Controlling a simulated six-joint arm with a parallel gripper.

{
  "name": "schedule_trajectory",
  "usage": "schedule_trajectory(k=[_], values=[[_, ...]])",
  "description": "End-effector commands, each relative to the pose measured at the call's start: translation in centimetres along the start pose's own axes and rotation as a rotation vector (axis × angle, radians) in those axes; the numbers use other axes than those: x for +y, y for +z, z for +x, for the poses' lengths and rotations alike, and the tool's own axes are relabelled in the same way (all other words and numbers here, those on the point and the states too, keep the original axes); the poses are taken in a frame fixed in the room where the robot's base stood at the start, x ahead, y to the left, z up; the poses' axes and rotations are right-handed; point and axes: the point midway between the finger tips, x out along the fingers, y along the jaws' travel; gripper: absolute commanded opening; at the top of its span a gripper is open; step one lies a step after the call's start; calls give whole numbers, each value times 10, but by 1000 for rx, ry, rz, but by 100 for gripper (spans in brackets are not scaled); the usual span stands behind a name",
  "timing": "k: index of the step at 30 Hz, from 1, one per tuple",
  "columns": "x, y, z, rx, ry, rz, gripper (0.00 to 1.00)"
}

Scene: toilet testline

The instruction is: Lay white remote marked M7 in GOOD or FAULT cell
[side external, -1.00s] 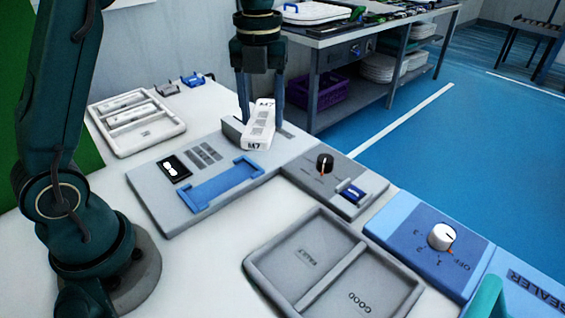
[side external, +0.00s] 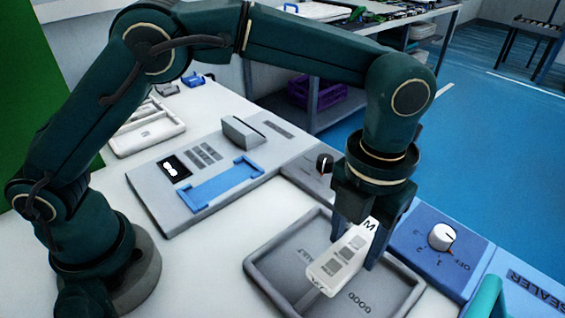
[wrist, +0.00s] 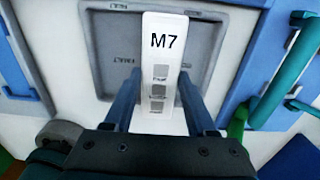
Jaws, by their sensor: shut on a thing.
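The white remote marked M7 (side external: 341,261) is held in my gripper (side external: 360,245) above the grey two-cell tray (side external: 262,277). My gripper is shut on the remote's sides, and the remote hangs tilted over the divider area between the FAULT and GOOD cells. In the wrist view the remote (wrist: 160,65) lies between my two blue fingers (wrist: 160,105), its M7 mark facing the camera. The tray (wrist: 97,40) shows beneath it there. The FAULT and GOOD labels are partly readable in the side view. Both cells look empty where visible.
A grey tester with a blue cradle (side external: 222,186) stands behind the tray. A blue box with a white dial (side external: 441,237) is to the tray's right, with a teal handle (side external: 487,298) near the corner. A white tray (side external: 150,135) holds other items at back left.

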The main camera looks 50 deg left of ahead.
Motion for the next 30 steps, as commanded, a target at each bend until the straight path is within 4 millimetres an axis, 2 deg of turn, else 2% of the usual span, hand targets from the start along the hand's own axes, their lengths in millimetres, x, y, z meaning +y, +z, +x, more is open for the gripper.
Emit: schedule_trajectory(k=[3, 9, 11, 19, 30], values=[[-22, -8, 15, 2, 1, 4, 0], [-40, -12, 26, 0, 0, -1, 0], [-41, -13, 29, 1, 1, -2, 0], [-40, -13, 64, 2, 2, -3, 0], [-41, -12, 68, 0, 0, -3, 0]])
